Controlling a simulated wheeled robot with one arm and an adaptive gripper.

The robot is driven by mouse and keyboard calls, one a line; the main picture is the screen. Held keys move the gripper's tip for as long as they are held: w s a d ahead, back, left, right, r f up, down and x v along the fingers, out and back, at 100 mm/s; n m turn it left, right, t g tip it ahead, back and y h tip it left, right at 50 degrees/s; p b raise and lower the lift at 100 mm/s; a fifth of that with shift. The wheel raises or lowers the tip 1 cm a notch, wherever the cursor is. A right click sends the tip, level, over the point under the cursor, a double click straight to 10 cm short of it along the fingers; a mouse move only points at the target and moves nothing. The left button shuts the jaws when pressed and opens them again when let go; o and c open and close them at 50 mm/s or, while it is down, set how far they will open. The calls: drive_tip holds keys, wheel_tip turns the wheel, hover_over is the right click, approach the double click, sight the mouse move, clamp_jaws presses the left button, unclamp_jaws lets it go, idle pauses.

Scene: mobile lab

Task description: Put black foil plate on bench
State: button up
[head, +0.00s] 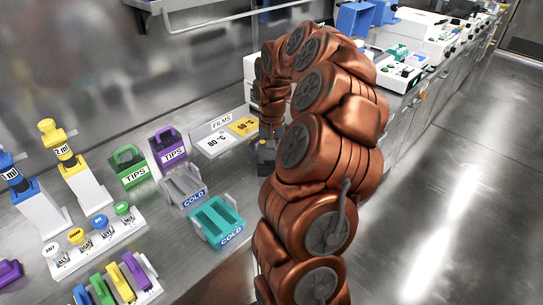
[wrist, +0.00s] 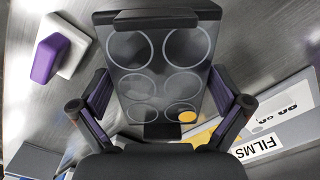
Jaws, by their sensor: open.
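The black foil plate (wrist: 158,72) fills the middle of the wrist view. It is a dark rectangular frame with round clear windows and a black tab at each end; yellow shows through one window. My gripper (wrist: 160,88) is open, with one finger on each side of the plate; I cannot tell whether they touch it. In the head view my gripper (head: 266,155) is low over the bench (head: 165,222), mostly hidden behind my arm. The plate cannot be made out there. I cannot tell whether it rests on the bench.
A FILMS holder (head: 222,140) with 80 °C and 60 °C panels is left of my gripper. Grey (head: 183,186) and teal (head: 216,222) COLD racks, TIPS boxes (head: 168,148), pipettes (head: 62,146) and a tube rack (head: 95,240) stand further left. White instruments (head: 398,76) line the bench behind.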

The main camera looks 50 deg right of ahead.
drive_tip(key=c, duration=1.2)
